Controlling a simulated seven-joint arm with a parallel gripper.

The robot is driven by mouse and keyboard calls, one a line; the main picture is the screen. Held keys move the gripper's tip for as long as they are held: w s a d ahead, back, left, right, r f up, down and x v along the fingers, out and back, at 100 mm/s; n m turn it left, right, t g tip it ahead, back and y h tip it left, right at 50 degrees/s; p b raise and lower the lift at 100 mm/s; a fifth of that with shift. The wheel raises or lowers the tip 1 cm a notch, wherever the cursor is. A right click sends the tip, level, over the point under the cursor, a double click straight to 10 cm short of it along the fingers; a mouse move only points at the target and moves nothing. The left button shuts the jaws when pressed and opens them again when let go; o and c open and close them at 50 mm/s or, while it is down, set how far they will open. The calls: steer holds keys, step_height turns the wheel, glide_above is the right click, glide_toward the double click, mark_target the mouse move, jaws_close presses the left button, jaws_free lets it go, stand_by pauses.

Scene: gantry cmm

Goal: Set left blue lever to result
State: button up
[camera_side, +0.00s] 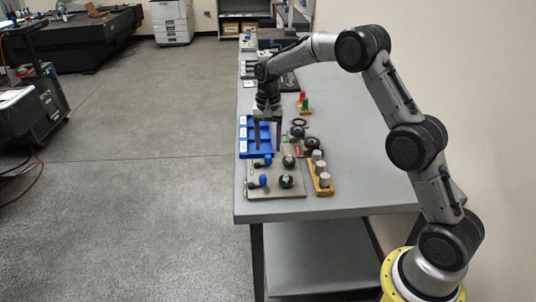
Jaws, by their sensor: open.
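Two small blue levers sit on a grey panel (274,187) near the table's front left corner. The farther blue lever (267,159) has a dark knob to its left. The nearer blue lever (263,181) also has a dark knob to its left. I cannot tell which of the two is the task's left lever. My gripper (268,149) points down with its two fingers apart, over the blue tray and just beyond the farther lever. It appears empty. Its height over the tray is hard to tell, and no result marking is readable.
A blue tray (243,146) with white labels lies beyond the levers. Dark round knobs (286,181) stand right of them. A wooden block with grey cylinders (320,174) stands farther right. A red and green piece (303,102) is behind. The table's right side (365,160) is clear.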

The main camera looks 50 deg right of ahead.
mark_target(268, 156)
steer(key=shift+f, duration=2.2)
jaws_close()
